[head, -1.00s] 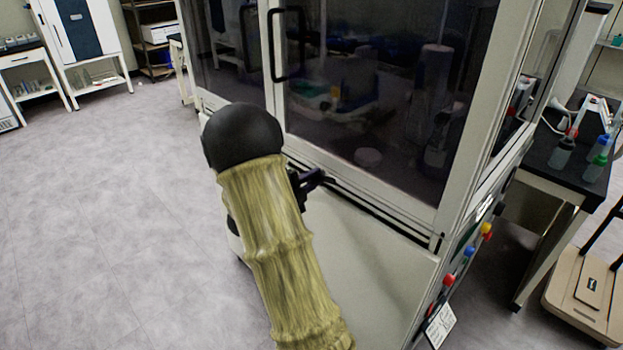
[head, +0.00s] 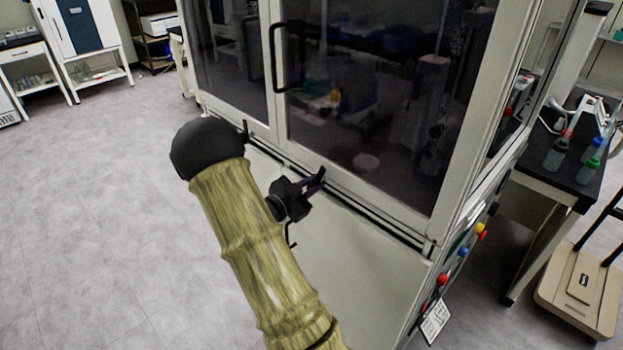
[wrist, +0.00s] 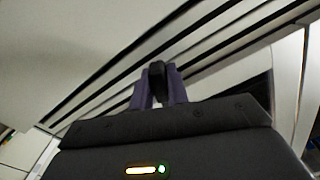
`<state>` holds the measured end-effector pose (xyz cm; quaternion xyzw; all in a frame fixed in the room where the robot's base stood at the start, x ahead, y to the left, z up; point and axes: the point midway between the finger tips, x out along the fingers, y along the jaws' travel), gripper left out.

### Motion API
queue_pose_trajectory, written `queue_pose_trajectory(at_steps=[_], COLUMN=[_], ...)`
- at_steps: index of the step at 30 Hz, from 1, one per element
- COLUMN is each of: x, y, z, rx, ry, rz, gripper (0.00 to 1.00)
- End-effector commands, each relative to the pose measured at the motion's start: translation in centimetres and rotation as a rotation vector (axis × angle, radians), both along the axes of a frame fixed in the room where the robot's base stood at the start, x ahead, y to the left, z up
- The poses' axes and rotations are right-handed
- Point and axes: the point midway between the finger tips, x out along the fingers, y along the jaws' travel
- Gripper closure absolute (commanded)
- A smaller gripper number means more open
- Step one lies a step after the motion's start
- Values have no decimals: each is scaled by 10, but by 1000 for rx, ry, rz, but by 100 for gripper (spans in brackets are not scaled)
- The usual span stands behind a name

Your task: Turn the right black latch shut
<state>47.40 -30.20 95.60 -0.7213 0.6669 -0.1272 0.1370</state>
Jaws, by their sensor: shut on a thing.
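The right black latch (wrist: 157,75) shows in the wrist view as a small dark piece between my two purple-grey fingertips, against the white frame with dark grooves. My gripper (wrist: 158,92) is shut on it. In the head view my gripper (head: 314,183) is at the lower frame of the freeze dryer (head: 350,245), below the right glass door (head: 375,120). There the fingers mostly hide the latch, and its exact angle cannot be told. Another small black latch (head: 245,131) shows further left on the lower frame, just past my arm.
A black door handle (head: 279,60) stands out above my gripper. Coloured buttons (head: 463,252) line the cabinet's right side. A dark-topped bench with bottles (head: 555,155) and a beige platform (head: 580,290) stand at the right. The floor at left is clear.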

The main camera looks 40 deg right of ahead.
Motion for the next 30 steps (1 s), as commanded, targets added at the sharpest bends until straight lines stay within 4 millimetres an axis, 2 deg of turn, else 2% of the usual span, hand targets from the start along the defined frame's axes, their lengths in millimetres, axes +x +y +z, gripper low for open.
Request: queue_pose_trajectory(at_steps=[12, 19, 30], x=[1, 0, 0], y=[1, 1, 1], z=[1, -1, -2], rx=[-22, -27, -27], ry=[311, 380, 394], rz=[2, 1, 1], gripper=[100, 100, 100])
